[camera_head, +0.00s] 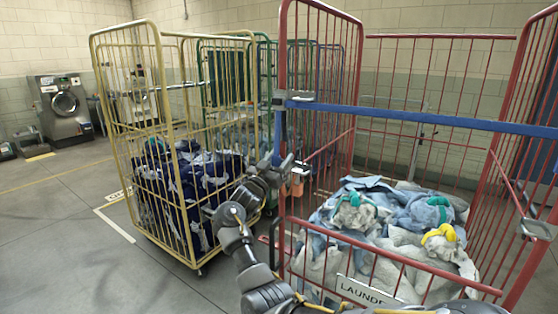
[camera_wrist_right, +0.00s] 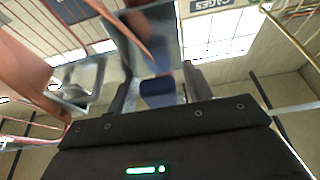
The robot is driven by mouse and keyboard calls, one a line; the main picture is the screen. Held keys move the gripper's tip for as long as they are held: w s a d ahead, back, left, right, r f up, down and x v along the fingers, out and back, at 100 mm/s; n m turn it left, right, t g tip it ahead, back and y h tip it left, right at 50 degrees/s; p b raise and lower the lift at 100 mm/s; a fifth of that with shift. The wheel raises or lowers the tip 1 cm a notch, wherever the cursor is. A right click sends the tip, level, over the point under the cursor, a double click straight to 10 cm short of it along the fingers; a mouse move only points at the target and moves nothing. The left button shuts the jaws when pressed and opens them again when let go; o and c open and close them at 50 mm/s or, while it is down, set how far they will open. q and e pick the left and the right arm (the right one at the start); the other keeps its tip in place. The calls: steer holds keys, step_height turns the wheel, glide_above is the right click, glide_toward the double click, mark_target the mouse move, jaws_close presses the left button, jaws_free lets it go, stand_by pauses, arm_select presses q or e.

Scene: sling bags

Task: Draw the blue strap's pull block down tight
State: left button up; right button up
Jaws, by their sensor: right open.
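The blue strap (camera_head: 430,116) runs taut across the front of the red cage trolley (camera_head: 283,60), with a metal buckle (camera_head: 300,97) at the left post. A blue tail (camera_head: 278,130) hangs below the buckle. My right gripper (camera_head: 287,166) is at that post below the buckle, partly hidden. In the right wrist view my right gripper (camera_wrist_right: 158,95) is open, with a small dark blue piece (camera_wrist_right: 158,88) between its fingers; this may be the pull block. I cannot tell whether the fingers touch it. My left gripper is not in view.
Grey and blue laundry bags (camera_head: 375,220) fill the red cage behind a low front rail (camera_head: 400,257). An orange piece (camera_head: 297,187) is beside my right gripper. A yellow cage trolley (camera_head: 165,130) with dark blue bags stands close on the left.

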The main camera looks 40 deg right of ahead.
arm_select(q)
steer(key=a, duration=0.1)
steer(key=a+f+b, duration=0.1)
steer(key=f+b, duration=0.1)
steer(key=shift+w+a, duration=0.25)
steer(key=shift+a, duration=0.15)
arm_select(e)
steer(key=v, duration=1)
steer(key=shift+a+f, duration=0.2)
steer(key=shift+a, duration=0.1)
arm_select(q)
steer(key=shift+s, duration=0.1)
arm_select(e)
steer(key=shift+s, duration=0.1)
